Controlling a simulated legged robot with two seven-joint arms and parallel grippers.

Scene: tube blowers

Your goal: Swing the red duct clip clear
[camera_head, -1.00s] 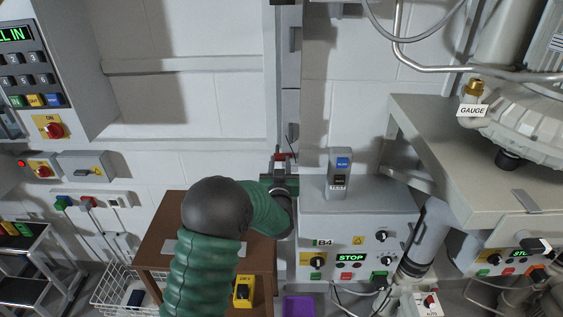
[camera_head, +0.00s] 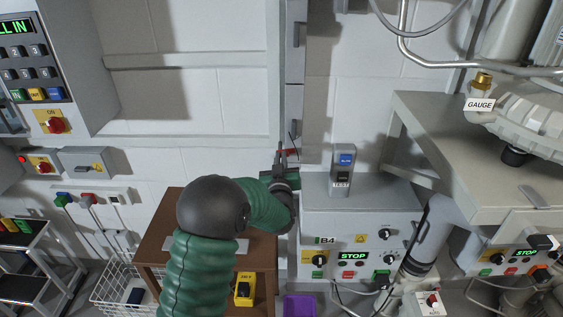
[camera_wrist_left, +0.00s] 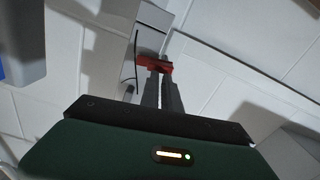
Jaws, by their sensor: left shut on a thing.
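The red duct clip (camera_head: 292,152) is a small red piece at the grey vertical duct, left of the grey B4 box. It also shows in the left wrist view (camera_wrist_left: 155,63), lying across the far end of my fingers. My left gripper (camera_head: 281,157) reaches up to the clip from below, its green arm coming in from the lower left. In the left wrist view my left gripper (camera_wrist_left: 163,80) is shut on the clip, with its two grey fingers close together. The fingers hide part of the clip. My right gripper is in neither view.
The B4 control box (camera_head: 358,236) stands right of my gripper, with a blue-labelled switch unit (camera_head: 343,170) on top. A brown table (camera_head: 160,232) is below my arm. A grey bench (camera_head: 460,165) is at the right.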

